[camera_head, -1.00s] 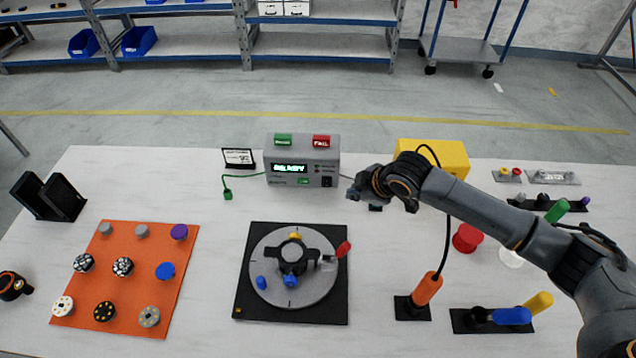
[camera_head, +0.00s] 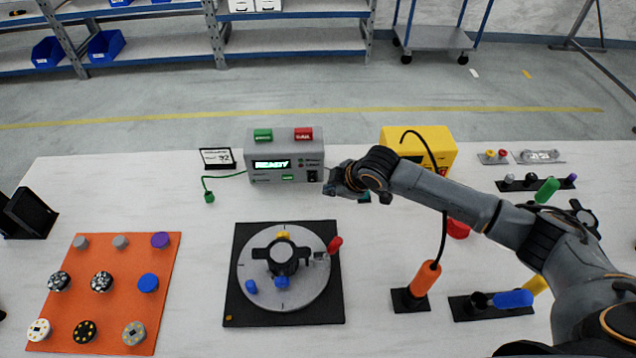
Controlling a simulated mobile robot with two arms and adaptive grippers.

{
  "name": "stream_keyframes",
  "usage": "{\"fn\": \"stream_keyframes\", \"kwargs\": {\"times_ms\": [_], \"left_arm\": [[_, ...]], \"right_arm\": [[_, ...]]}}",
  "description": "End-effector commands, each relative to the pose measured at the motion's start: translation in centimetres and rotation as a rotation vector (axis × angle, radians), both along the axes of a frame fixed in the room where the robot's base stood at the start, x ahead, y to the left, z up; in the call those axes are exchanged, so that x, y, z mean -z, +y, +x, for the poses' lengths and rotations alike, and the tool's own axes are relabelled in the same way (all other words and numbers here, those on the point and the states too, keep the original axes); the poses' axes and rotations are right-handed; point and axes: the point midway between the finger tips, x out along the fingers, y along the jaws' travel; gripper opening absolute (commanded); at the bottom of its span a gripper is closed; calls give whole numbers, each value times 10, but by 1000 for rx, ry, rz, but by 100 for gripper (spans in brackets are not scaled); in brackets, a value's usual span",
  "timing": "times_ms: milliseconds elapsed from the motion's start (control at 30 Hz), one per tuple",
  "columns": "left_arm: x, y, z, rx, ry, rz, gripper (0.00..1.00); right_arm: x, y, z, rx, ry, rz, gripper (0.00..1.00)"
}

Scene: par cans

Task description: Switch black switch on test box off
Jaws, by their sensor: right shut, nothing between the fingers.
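The grey test box (camera_head: 285,181) stands at the back middle of the white table, with a green and a red button on top and a lit green display reading READY. The small black switch (camera_head: 312,176) is at the lower right of its front face. My right gripper (camera_head: 332,182) is shut and empty just right of the switch, close to the box's front right corner. I cannot tell whether it touches the switch. The switch's position is too small to read. My left gripper is not in view.
A yellow box (camera_head: 435,145) stands behind my right forearm. A black plate with a round fixture (camera_head: 283,270) lies in front of the test box. An orange mat (camera_head: 62,300) with several knobs is at left. A small sign (camera_head: 217,158) stands left of the box.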

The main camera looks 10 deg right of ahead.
Motion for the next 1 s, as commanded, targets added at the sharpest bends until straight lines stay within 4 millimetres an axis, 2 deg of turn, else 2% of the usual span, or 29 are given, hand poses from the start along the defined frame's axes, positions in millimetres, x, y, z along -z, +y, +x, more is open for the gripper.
{"fn": "stream_keyframes", "kwargs": {"times_ms": [467,700,1000], "left_arm": [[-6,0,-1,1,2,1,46],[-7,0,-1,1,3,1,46],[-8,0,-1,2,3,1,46]], "right_arm": [[65,22,40,2,2,0,0],[69,16,67,2,1,0,0],[71,13,79,1,1,0,0]]}}
